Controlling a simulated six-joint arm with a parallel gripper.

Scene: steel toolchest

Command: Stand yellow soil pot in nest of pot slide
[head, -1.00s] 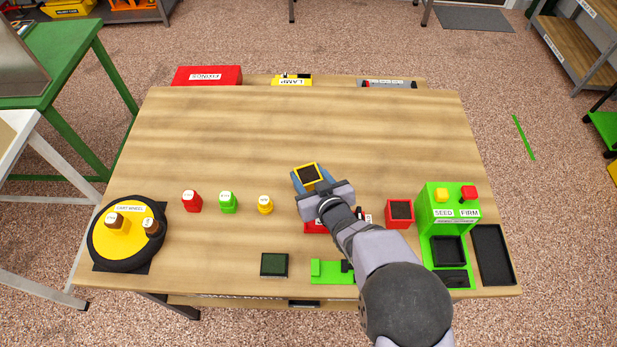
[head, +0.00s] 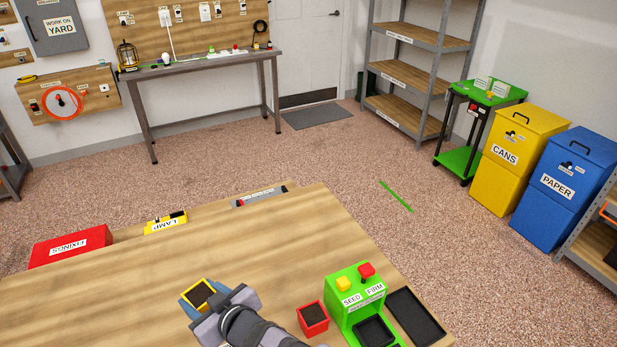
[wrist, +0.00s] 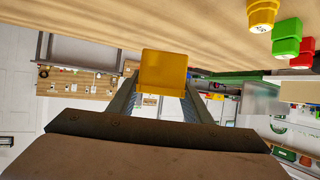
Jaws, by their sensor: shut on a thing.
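The yellow soil pot (head: 198,294), with dark soil inside its yellow rim, is in my gripper (head: 204,302), above or at the wooden bench. In the wrist view the yellow pot (wrist: 163,70) sits between the two fingers, which are shut on it. I cannot tell how far its base is from the bench. A green station (head: 350,286) marked SEED and FIRM stands to the right, with a black square recess (head: 374,331) at its front. I cannot tell for certain which part is the pot slide's nest.
A red soil pot (head: 312,319) stands between my gripper and the green station. A black tray (head: 416,317) lies right of the station. Yellow (wrist: 262,14), green (wrist: 287,36) and red (wrist: 302,53) containers show in the wrist view. The bench behind the pot is clear.

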